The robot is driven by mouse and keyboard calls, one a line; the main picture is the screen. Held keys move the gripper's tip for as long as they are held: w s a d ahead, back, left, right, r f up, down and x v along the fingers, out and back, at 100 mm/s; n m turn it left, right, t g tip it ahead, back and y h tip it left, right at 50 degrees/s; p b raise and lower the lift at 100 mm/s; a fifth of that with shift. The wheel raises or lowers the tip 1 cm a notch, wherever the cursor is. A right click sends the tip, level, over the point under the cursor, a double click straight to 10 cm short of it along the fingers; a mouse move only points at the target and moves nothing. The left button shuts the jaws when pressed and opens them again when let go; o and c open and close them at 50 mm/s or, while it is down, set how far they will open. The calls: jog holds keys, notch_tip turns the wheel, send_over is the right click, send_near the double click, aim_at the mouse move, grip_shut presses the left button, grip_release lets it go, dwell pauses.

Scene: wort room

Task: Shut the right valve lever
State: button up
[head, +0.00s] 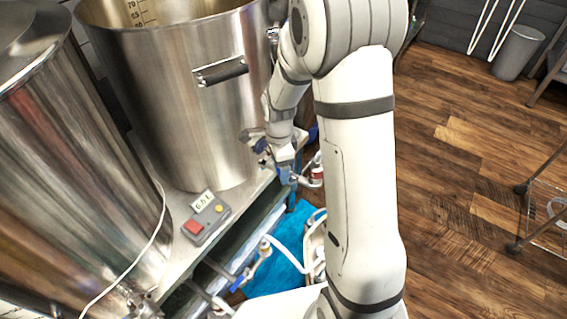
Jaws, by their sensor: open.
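My gripper (286,164) is low beside the right front of the middle steel kettle (200,105), at the table's edge. It is open, but its fingertips are small and partly hidden by my wrist. Blue parts (262,146) show close by it, at the kettle's lower right side, where the right valve is. I cannot tell clearly which blue part is the right valve lever, how it is turned, or whether my gripper touches it. Another valve with a blue lever (238,284) is nearer, at lower centre, apart from my gripper.
A second steel vessel (70,170) stands at left. A grey control box (206,219) with red and yellow buttons sits on the table. A white hose (286,252) and a blue cloth-like surface (275,275) lie below.

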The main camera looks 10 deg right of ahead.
notch_tip(320, 180, up, 8)
jog(key=shift+f+p, duration=0.1)
jog(key=shift+p, duration=0.75)
